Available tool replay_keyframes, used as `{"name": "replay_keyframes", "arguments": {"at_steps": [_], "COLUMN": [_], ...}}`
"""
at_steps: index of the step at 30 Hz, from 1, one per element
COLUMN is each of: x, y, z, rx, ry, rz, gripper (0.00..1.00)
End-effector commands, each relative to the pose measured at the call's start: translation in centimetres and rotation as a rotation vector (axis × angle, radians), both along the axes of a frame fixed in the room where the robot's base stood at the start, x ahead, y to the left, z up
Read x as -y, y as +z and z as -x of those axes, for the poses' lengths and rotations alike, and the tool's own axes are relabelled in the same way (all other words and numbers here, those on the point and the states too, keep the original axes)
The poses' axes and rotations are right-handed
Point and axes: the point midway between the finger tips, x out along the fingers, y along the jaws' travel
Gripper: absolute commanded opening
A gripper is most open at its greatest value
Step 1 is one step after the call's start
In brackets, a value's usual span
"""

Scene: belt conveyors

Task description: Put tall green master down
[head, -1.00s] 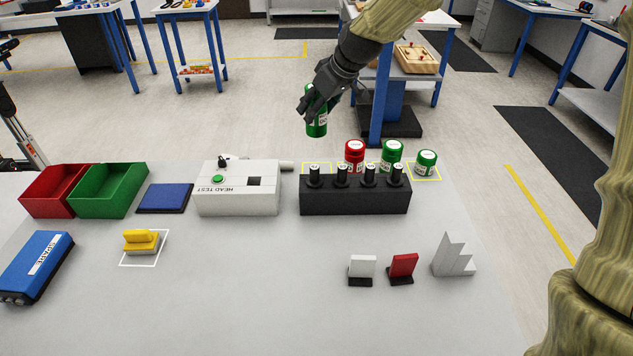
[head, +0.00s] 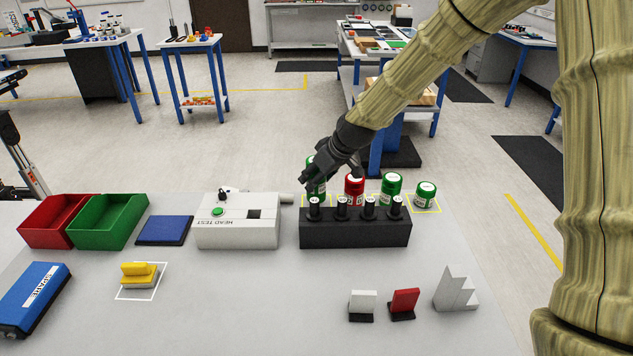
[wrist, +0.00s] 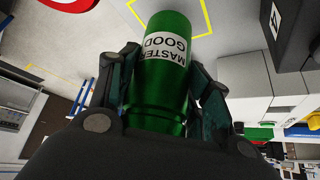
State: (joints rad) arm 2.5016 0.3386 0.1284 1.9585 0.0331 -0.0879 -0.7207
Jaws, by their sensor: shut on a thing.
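The tall green master (head: 316,186) is a green cylinder behind the left end of the black peg block. In the wrist view the green master (wrist: 166,75) has a white label reading "MASTER GOOD". My gripper (head: 318,172) is shut on it, with a finger on each side. In the wrist view the gripper (wrist: 160,95) covers its near end. A yellow outlined square (wrist: 180,15) lies on the surface at its far end. I cannot tell whether the master touches the table.
The black peg block (head: 355,235) stands just in front. A red cylinder (head: 355,188) is close on the right, then a green cylinder (head: 391,189) and a shorter green one (head: 425,195). The white HEAD TEST box (head: 238,232) is on the left. The table's middle front is clear.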

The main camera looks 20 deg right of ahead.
Motion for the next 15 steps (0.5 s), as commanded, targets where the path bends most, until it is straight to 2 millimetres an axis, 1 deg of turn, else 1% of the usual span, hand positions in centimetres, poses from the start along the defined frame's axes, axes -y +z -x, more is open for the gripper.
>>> {"name": "replay_keyframes", "arguments": {"at_steps": [3,5,15], "x": [0.0,0.0,0.0], "y": [-1.4,-1.8,-2.1], "z": [0.0,0.0,0.0], "rx": [-0.002,0.0,0.001], "ry": [0.0,-0.001,-0.001], "rz": [-0.001,0.0,0.0], "gripper": [0.05,0.05,0.05]}}
